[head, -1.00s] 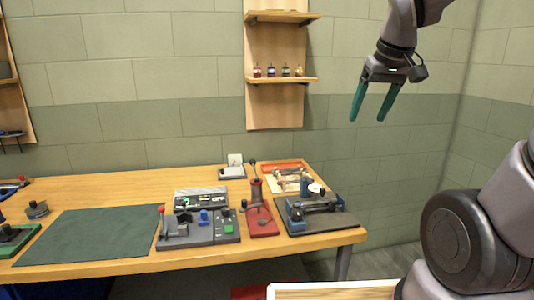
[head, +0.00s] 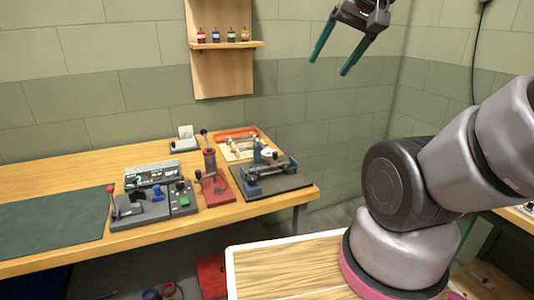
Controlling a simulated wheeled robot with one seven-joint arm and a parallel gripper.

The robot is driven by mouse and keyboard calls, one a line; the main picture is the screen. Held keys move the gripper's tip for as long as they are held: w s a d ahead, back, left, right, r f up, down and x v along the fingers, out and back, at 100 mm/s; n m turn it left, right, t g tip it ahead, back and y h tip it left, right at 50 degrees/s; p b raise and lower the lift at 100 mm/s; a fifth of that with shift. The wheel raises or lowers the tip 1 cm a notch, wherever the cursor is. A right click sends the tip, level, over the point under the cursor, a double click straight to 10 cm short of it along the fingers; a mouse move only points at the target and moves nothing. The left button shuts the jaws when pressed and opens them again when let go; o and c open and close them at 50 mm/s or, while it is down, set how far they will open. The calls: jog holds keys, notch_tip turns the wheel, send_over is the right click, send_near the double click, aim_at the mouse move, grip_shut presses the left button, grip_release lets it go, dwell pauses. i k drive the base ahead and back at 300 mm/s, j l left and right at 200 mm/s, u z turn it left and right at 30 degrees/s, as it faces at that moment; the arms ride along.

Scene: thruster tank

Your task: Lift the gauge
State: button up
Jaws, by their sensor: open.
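My gripper (head: 329,68) hangs at the top of the picture, with its two green fingers spread apart and nothing between them. It is in the air in front of the back wall, well above and to the right of the bench top. I cannot tell for sure which thing is the gauge. A small part with a round white top (head: 267,153) stands by the dark clamp fixture (head: 262,178) at the bench's right end. A small grey stand with a white card (head: 185,139) is at the bench's back. Both are too small to read, and my gripper touches neither.
The wooden bench (head: 60,166) also carries a grey lever panel (head: 140,213), a red press (head: 217,191), a shallow red-edged tray (head: 232,137) and a green mat (head: 45,222). A wall shelf (head: 225,45) holds several small bottles. A wood-topped surface (head: 285,268) is in front.

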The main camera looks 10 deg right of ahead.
aim_at(267, 155)
jog(key=i+l+u, duration=0.2)
jog(key=i, duration=0.2)
jog(key=i+l+u, duration=0.15)
jog(key=i+l, duration=0.15)
jog(key=i, duration=0.1)
